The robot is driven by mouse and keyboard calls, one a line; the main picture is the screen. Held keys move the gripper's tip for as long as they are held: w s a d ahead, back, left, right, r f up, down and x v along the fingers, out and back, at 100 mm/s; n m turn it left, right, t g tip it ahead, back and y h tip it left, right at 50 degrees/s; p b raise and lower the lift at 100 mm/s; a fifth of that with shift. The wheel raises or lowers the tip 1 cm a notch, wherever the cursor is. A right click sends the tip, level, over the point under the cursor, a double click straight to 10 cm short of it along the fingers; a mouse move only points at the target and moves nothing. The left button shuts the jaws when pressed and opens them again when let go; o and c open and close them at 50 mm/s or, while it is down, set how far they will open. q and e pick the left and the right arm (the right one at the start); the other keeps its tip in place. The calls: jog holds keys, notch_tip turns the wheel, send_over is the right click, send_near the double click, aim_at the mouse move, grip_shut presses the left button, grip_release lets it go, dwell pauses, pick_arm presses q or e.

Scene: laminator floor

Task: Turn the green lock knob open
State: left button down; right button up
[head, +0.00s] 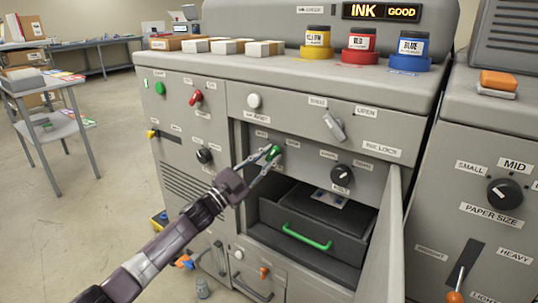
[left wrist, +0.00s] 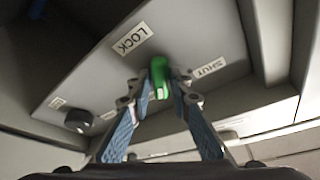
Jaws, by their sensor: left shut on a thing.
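The green lock knob (head: 273,153) sits on a recessed grey panel inside the machine's open front bay. My left gripper (head: 268,160) reaches in from the left and is shut on the knob. In the left wrist view the knob (left wrist: 158,76) stands between the two fingertips of the left gripper (left wrist: 158,88). A "LOCK" label (left wrist: 132,39) and a "SHUT" label (left wrist: 209,68) are on the panel on either side of it. The fingers hide part of the knob's sides. My right gripper is in neither view.
Below the panel a dark drawer with a green handle (head: 307,236) is pulled partly out. An open door (head: 392,235) stands at the bay's right side. A black knob (head: 342,174) is right of the green one. Ink jars, including a red one (head: 360,44), stand on top.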

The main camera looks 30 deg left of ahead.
pick_arm(q)
jog(key=shift+m+g+h+p, duration=0.4)
jog(key=shift+m+g, duration=0.1)
jog(key=shift+m, duration=0.9)
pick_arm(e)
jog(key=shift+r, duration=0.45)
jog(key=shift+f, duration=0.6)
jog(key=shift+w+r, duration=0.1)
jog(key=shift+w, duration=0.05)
pick_arm(q)
jog(key=c, duration=1.8)
grip_release()
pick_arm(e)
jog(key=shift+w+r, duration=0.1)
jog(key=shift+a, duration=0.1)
pick_arm(q)
jog(key=v, duration=1.2)
jog(key=shift+a, duration=0.1)
